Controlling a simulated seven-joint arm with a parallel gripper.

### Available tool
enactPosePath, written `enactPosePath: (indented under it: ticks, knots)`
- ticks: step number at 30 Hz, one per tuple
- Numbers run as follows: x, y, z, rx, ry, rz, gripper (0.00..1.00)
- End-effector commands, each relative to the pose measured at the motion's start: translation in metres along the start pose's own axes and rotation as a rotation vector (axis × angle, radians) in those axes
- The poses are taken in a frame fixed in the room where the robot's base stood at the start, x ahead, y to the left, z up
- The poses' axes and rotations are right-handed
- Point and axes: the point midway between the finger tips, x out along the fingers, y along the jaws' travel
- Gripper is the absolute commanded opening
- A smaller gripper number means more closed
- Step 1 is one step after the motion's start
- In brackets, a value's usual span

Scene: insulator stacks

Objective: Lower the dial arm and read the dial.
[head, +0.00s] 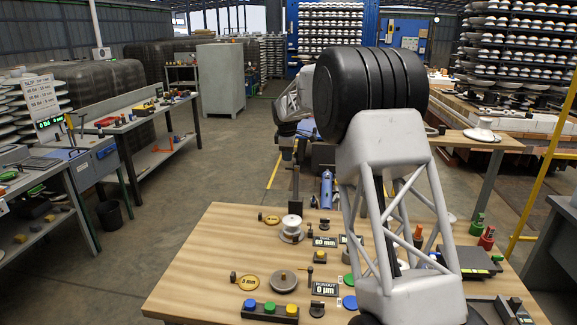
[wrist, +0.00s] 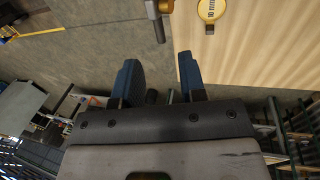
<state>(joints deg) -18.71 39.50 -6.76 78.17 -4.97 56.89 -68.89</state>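In the head view a dark display marked RUNOUT with 0 µm (head: 324,289) stands on the wooden table. A round yellow dial marked 8 mm (head: 248,282) lies near the left edge, with a small dark knobbed post (head: 233,277) beside it. A second yellow disc (head: 271,220) lies farther back. I cannot tell which part is the dial arm. In the wrist view a yellow disc (wrist: 211,10) and a grey metal rod (wrist: 159,22) show at the top. My gripper (wrist: 160,78) has its two blue fingers apart, with nothing between them.
Bare wood (head: 205,262) shows at left.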

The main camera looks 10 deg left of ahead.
Motion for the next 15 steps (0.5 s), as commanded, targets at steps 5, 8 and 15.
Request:
enactPosePath:
  ticks: [5, 8, 15]
  knots:
    - [0.022, 0.0, 0.0, 0.0, -0.001, -0.001, 0.38]
    - [0.035, -0.001, 0.0, 0.0, -0.001, -0.002, 0.38]
    - [0.053, 0.0, 0.0, 0.0, 0.0, 0.001, 0.38]
